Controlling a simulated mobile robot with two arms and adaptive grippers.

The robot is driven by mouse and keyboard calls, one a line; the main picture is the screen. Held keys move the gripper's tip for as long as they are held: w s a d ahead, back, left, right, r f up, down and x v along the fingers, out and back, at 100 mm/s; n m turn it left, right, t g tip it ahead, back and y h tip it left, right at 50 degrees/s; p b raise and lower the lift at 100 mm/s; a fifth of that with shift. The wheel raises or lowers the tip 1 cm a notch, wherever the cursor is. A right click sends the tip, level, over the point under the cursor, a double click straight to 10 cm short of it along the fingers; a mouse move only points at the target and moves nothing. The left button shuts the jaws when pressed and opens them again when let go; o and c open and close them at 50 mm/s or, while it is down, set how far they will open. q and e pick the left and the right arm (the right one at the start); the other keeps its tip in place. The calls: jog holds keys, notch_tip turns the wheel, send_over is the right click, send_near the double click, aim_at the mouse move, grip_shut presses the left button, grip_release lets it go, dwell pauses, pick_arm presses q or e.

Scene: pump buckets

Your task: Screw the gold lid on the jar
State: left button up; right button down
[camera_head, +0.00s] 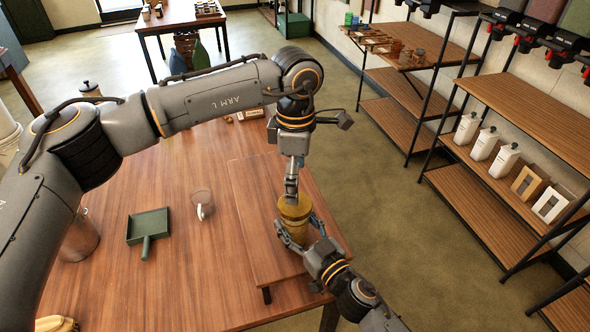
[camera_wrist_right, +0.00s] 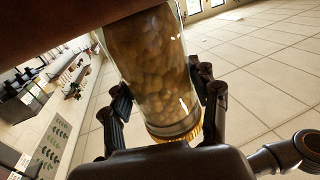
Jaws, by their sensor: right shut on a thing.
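The glass jar (camera_head: 292,235), filled with small pale round pieces, stands on a raised wooden board at the right of the table. The gold lid (camera_head: 294,206) sits on its top; whether it is threaded cannot be told. My right gripper (camera_head: 302,230) comes in from the lower right and is shut around the jar. In the right wrist view the jar (camera_wrist_right: 150,70) appears upside down between the fingers, with the gold lid's ridged edge (camera_wrist_right: 197,133) low in the picture. My left gripper (camera_head: 291,190) points down onto the lid's top; its finger opening cannot be told.
The wooden board (camera_head: 250,205) lies on the table (camera_head: 175,270). A green dustpan (camera_head: 148,227) and a clear mug (camera_head: 202,205) stand left of it. Bananas (camera_head: 57,324) lie at the front left. Shelves with white bottles (camera_head: 484,143) stand apart at the right.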

aim_at(295, 223)
pick_arm(q)
jog(key=n, duration=0.6)
jog(key=shift+r+n, duration=0.2)
jog(key=shift+n, duration=0.1)
jog(key=n, duration=0.4)
jog(key=shift+r, duration=0.1)
jog(key=n, duration=0.4)
jog(key=shift+r, duration=0.15)
jog(key=n, duration=0.6)
jog(key=shift+r, duration=0.15)
jog(key=n, duration=0.7)
jog(key=shift+r, duration=0.2)
jog(key=shift+f, duration=4.05)
